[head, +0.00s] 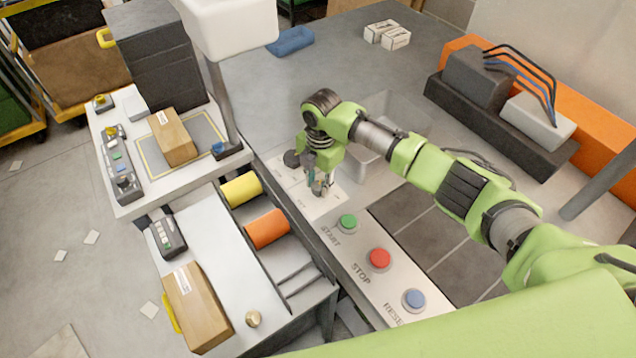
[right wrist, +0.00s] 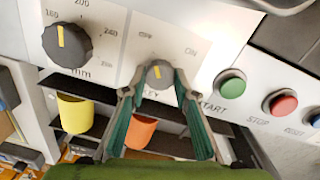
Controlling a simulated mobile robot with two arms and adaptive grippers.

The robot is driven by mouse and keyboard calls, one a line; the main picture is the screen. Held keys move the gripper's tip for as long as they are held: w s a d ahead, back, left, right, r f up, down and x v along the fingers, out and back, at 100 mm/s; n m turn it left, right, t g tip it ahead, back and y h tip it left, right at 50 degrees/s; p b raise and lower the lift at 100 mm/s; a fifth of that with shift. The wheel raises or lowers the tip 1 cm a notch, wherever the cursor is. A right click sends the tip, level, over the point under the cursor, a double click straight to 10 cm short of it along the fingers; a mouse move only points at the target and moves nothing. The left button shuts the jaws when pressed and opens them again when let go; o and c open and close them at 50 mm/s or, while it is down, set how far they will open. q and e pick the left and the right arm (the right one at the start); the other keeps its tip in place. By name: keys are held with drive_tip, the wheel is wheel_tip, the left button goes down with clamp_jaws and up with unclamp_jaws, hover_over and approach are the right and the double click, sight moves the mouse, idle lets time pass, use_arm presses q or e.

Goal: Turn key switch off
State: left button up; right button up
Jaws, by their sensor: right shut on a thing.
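The key switch (right wrist: 158,73) is a small grey round knob with a yellow mark, on a white panel (right wrist: 125,22). In the right wrist view OFF is printed to its upper left and ON to its upper right. The yellow mark points nearly straight up, between the two labels. My right gripper (right wrist: 157,84) has its two teal-padded fingers on either side of the knob and is shut on it. In the head view my right gripper (head: 318,190) reaches down to the panel and hides the knob. My left gripper is not in view.
A larger dark dial (right wrist: 67,43) sits left of the switch. Green START (head: 347,222), red STOP (head: 378,258) and blue RESET (head: 413,299) buttons line the same panel. Yellow (head: 241,190) and orange (head: 267,228) rollers lie below it. A clear bin (head: 372,140) stands behind.

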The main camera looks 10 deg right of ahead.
sight(320, 187)
drive_tip(key=shift+n, duration=1.1)
drive_tip(key=o, duration=1.1)
drive_tip(key=r, duration=1.2)
drive_tip(key=shift+s+d, duration=0.15)
drive_tip(key=shift+d, duration=0.05)
